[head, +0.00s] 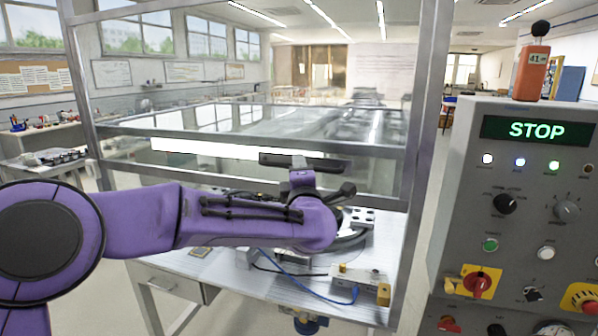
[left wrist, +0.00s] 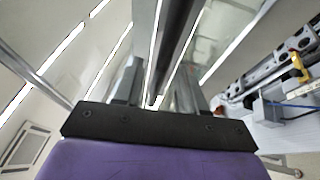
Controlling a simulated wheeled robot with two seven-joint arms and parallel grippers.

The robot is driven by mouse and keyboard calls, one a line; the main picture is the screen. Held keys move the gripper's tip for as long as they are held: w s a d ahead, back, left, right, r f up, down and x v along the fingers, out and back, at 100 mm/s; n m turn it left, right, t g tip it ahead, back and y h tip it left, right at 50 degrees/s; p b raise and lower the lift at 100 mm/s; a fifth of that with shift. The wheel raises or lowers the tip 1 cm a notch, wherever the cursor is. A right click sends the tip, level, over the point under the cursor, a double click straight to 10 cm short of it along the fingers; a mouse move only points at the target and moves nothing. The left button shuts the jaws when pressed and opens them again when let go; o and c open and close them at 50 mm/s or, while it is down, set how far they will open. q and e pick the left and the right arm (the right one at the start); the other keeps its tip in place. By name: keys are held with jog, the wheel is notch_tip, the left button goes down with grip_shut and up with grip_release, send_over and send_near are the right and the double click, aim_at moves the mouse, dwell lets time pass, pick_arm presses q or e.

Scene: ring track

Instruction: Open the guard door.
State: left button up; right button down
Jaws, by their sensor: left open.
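The guard door (head: 225,170) is a clear panel in a grey metal frame in front of the work table, and it looks closed. A dark bar handle (head: 272,159) lies across its face. My left gripper (head: 303,172) is at the handle, its purple arm reaching in from the left. In the left wrist view, the open fingers (left wrist: 158,88) stand on either side of the dark handle bar (left wrist: 173,45); I cannot tell whether they touch it. The arm hides part of the door's lower area. My right gripper is not in view.
A grey control panel (head: 510,190) with a lit STOP display (head: 523,130) and several knobs stands at the right. An orange device (head: 531,72) sits on it. Metal posts (head: 425,120) frame the enclosure. The table (head: 190,262) carries a small box (head: 360,284) with cables.

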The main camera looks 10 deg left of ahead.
pick_arm(q)
jog(key=b+v, duration=0.3)
jog(key=v, duration=0.7)
jog(key=shift+b, duration=0.35)
jog(key=s+a+f+m+g+h, duration=0.1)
jog(key=s+a+f+m+g, duration=0.25)
jog(key=f, duration=0.95)
jog(key=s+a+f+m+g+h, duration=0.25)
jog(key=f+m, duration=0.25)
jog(key=f, duration=0.9)
jog(key=s+a+f+m+g, duration=0.2)
jog(key=s+a+f+m, duration=0.15)
jog(key=f, duration=0.95)
jog(key=s+a+f+m+g, duration=0.1)
jog(key=s+a+f+g, duration=0.1)
jog(key=s+f, duration=0.4)
jog(key=s+a+f+m+g+y, duration=0.1)
jog(key=s+a+f+g, duration=0.2)
jog(key=s, duration=1)
jog(key=s+a+f+m+g, duration=0.1)
jog(key=s+a+f+g, duration=0.2)
jog(key=s+f, duration=0.6)
jog(key=a, duration=0.2)
jog(key=shift+s+a+f, duration=0.15)
jog(key=shift+a+f, duration=0.05)
jog(key=shift+a, duration=0.1)
